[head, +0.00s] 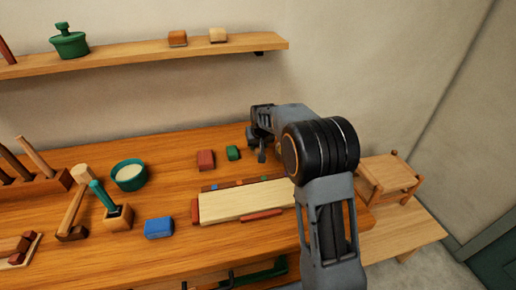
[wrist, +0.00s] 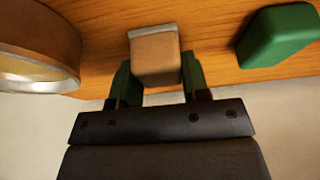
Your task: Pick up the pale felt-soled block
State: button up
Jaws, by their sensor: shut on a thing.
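My gripper shows in the head view (head: 260,150) over the back right of the bench, partly hidden by my own arm. In the wrist view my gripper (wrist: 155,85) is shut on a pale tan block (wrist: 156,62). The block has a light grey, felt-like layer along its far edge and sits between the two green-padded fingers. I cannot tell whether it touches the wood beneath. In the head view the held block is hidden.
A green block (wrist: 280,35) lies right of the gripper in the wrist view, a round wooden-rimmed thing (wrist: 40,40) close at left. The bench holds a red block (head: 205,160), a blue block (head: 158,228) and a pale board (head: 240,202). Two blocks sit on the wall shelf (head: 130,58).

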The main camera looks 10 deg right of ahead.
jog(key=shift+c, duration=0.6)
jog(key=shift+r, duration=0.1)
jog(key=shift+r, duration=0.5)
notch_tip(320, 180, up, 2)
jog(key=shift+r, duration=0.2)
jog(key=s+r+b, duration=0.1)
jog(key=s+r, duration=0.8)
jog(key=s, duration=0.5)
jog(key=shift+r, duration=0.2)
